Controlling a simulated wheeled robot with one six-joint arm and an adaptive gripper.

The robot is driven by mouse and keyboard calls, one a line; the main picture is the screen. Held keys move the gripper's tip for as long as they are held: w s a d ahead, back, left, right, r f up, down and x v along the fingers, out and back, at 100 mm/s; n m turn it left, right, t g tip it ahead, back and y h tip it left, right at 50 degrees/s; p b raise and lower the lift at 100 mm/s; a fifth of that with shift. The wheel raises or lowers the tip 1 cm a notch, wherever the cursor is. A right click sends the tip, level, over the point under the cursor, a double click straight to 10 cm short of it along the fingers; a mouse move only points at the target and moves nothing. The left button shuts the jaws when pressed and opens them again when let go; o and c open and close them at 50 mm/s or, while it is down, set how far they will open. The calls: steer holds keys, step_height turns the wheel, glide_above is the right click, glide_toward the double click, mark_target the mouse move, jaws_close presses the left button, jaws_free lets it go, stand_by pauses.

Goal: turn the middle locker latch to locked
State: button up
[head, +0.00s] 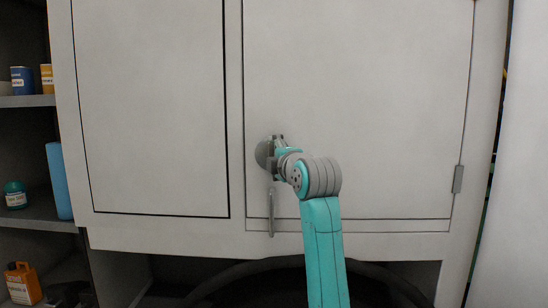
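A pale grey locker door (360,90) fills the middle of the head view and is closed. A round grey latch plate (262,153) sits near the door's left edge. My gripper (275,146) is at this latch and covers its right part and any knob on it. I cannot tell the latch's turn angle, whether the fingers touch it, or whether they are open or shut.
A vertical grey bar handle (270,212) is just below the latch, close to my wrist. Another closed panel (150,110) is to the left. A hinge (458,179) is on the door's right edge. Open shelves (40,213) with bottles stand at the far left.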

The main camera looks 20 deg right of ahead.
steer(key=shift+o, duration=1.3)
steer(key=s+d, duration=0.1)
steer(key=s, duration=1.1)
